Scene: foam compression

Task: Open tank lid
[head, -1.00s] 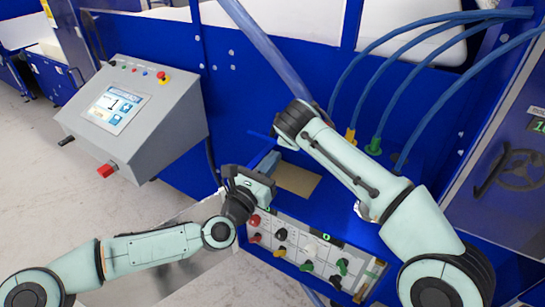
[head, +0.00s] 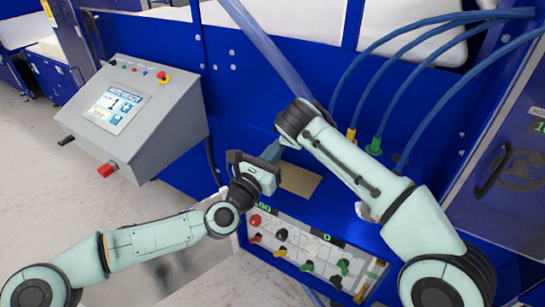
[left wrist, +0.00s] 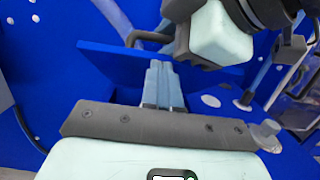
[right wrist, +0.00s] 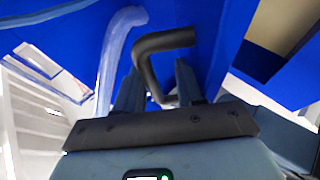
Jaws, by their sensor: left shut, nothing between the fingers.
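The tank lid (left wrist: 205,78) shows as a tilted flat blue panel ahead of my left gripper in the left wrist view. A black bent handle (right wrist: 165,42) shows ahead of my right gripper in the right wrist view. My right gripper (right wrist: 157,75) has its fingers apart, and part of the handle lies between them with a visible gap. In the head view my right fingers are hidden behind my arm. My left gripper (head: 274,150) is shut and empty, its fingertips (left wrist: 163,66) close before the lid; contact cannot be told.
A tan surface (head: 300,181) lies on the blue machine just right of my left gripper. A panel of coloured knobs (head: 310,250) is below. A grey console with a screen (head: 117,105) stands at left. Blue hoses (head: 400,75) rise behind my right arm.

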